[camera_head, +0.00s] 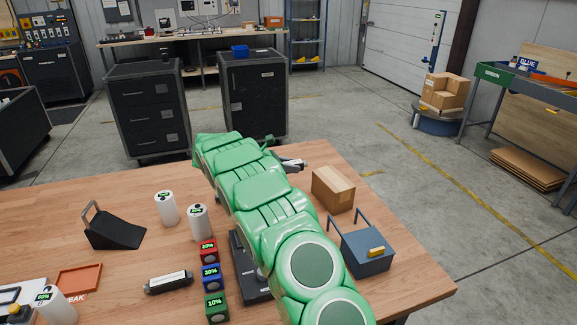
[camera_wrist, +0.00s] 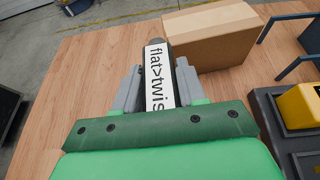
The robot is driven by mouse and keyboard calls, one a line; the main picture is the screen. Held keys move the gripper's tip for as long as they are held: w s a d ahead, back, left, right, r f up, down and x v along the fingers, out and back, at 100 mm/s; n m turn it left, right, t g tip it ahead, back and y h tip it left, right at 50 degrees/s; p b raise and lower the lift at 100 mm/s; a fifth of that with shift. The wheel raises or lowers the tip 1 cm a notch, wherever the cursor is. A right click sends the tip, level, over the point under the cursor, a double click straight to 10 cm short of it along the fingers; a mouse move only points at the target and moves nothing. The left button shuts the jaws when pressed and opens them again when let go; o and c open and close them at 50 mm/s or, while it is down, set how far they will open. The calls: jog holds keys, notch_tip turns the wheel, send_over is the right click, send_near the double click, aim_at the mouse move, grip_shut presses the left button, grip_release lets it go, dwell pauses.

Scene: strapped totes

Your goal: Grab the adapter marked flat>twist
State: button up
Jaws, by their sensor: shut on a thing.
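The adapter (camera_wrist: 157,75) is a dark bar with a white label reading "flat>twis", the rest of the word hidden by my gripper. My gripper (camera_wrist: 157,88) is shut on it, with a grey finger on each side in the wrist view. In the head view my green arm hides much of the grip. The gripper end (camera_head: 291,164) shows only partly, near the table's far edge. I cannot tell whether the adapter touches the table. A second dark bar with a white label (camera_head: 168,283) lies at the table's front; its text is too small to read.
A cardboard box (camera_head: 333,189) stands close right of the gripper. A blue tote (camera_head: 366,250) with upright handles is nearer. Red, blue and green cubes (camera_head: 211,279), white cylinders (camera_head: 166,208) and a black wedge (camera_head: 113,231) stand left of my arm. The table's far left is clear.

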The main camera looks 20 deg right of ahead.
jog(key=s+a+r, duration=0.1)
jog(key=s+r, duration=0.1)
jog(key=s, duration=0.3)
jog(key=shift+s+r, duration=0.25)
jog(key=shift+s, duration=0.1)
